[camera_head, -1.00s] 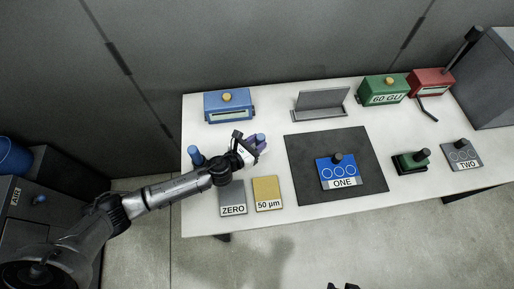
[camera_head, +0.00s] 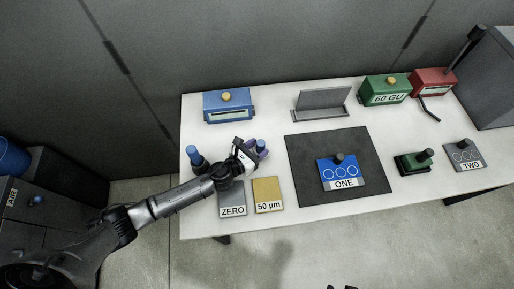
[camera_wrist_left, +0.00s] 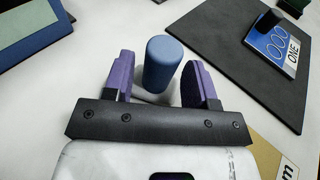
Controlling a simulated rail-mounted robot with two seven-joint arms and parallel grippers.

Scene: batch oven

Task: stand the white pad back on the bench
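The white pad (camera_wrist_left: 153,98) is mostly hidden under its blue upright handle (camera_wrist_left: 163,60), with only a pale edge showing in the left wrist view. The handle (camera_head: 261,146) stands near the left end of the bench (camera_head: 270,104). My left gripper (camera_head: 254,150) reaches in from the left. Its purple fingers stand on either side of the handle. A gap shows between the left finger and the handle, and the right finger is very close to it. Dark tips at the bottom edge of the head view look like my right gripper (camera_head: 342,286).
The ZERO plate (camera_head: 232,211) and yellow 50 µm plate (camera_head: 268,195) lie in front of the gripper. Another blue-handled tool (camera_head: 196,157) stands to its left. A blue box (camera_head: 228,106) is behind. The dark mat (camera_head: 310,175) with the ONE panel (camera_head: 343,183) is to the right.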

